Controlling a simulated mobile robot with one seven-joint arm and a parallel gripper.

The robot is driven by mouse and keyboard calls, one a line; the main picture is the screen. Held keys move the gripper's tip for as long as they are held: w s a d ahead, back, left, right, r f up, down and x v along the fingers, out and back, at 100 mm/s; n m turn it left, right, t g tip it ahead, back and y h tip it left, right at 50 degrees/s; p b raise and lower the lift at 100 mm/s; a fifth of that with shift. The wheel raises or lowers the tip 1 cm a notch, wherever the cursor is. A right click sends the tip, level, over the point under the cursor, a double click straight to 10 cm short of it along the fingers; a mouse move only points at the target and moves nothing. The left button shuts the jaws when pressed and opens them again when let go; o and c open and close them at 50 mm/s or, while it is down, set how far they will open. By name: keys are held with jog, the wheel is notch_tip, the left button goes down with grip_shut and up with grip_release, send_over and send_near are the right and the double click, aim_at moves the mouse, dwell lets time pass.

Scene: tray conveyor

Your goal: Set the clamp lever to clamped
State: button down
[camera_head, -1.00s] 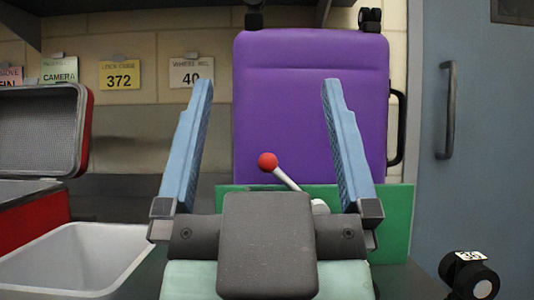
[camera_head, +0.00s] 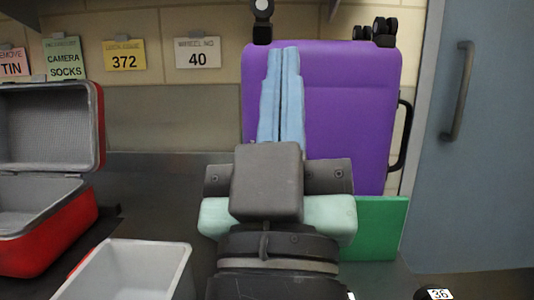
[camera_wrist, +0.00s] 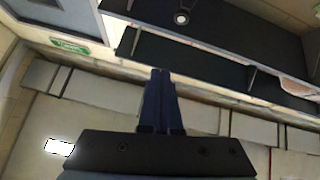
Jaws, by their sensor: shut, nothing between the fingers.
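My gripper (camera_head: 282,52) is shut and empty, its two blue fingers pressed together and pointing up in front of the purple suitcase (camera_head: 345,110) in the head view. The wrist view also shows my shut gripper (camera_wrist: 161,74), with shelving and wall beyond it and no lever. The clamp lever is not visible now; my gripper and wrist cover the area in front of the suitcase. A green panel (camera_head: 375,230) shows at the right of my wrist, below the suitcase.
An open red case (camera_head: 45,240) with grey lining stands at the left. A pale grey bin (camera_head: 130,262) is in front of it. Labels, including a yellow card (camera_head: 124,55), hang on the back wall. A blue-grey door (camera_head: 485,150) with a handle is at the right.

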jog(key=w+f+n+g+p, duration=0.6)
jog(key=n+p, duration=0.4)
jog(key=p, duration=0.4)
jog(key=s+a+f+n+g+y+p, duration=0.1)
jog(key=s+a+f+n+g+p, duration=0.1)
jog(key=f+n+p, duration=0.7)
jog(key=shift+s+a+f+n, duration=0.55)
jog(key=shift+s+f+n, duration=0.55)
jog(key=shift+f, duration=0.2)
jog(key=shift+w, duration=0.1)
jog(key=w+p, duration=0.2)
jog(key=w, duration=0.7)
jog(key=shift+w+d, duration=0.15)
jog(key=shift+w, duration=0.25)
jog(key=shift+r+b, duration=0.15)
jog(key=shift+b, duration=0.2)
